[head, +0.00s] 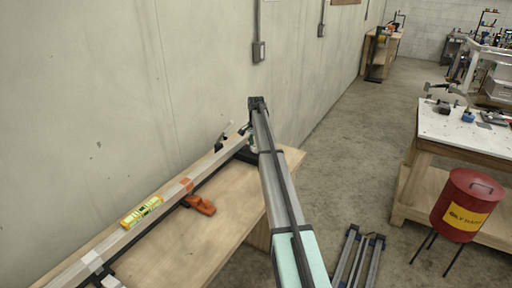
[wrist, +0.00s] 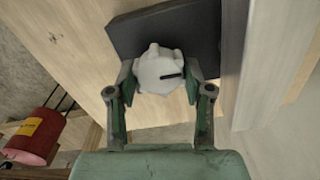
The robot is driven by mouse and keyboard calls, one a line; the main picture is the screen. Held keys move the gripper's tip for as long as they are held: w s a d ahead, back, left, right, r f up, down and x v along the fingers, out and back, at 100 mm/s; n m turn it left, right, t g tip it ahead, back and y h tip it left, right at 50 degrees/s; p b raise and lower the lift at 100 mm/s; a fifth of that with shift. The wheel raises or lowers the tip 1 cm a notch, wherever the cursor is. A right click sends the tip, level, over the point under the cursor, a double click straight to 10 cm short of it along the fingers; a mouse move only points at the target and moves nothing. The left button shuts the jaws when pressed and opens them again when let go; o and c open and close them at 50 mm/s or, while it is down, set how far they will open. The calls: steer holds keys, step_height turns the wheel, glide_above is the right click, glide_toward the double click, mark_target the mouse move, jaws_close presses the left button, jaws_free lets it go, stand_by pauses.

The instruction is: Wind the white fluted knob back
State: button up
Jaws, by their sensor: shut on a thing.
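The white fluted knob (wrist: 160,68) shows in the wrist view, between the fingers of my gripper (wrist: 160,84). It has a dark slot-like mark on its face. My gripper is shut on the knob, with one finger on each side. A dark grey block (wrist: 192,35) lies behind the knob. In the head view my arm covers most of that spot, and the knob cannot be made out clearly there.
A long aluminium rail (head: 115,243) runs along the wooden bench (head: 170,250) by the wall. A yellow level (head: 141,212) and an orange clamp (head: 201,205) sit near it. A red bin (head: 466,205) stands right, beside a white-topped table (head: 465,132).

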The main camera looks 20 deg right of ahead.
steer(key=shift+f, duration=0.1)
steer(key=o, duration=1.2)
steer(key=shift+c, duration=0.2)
step_height(320, 180, up, 12)
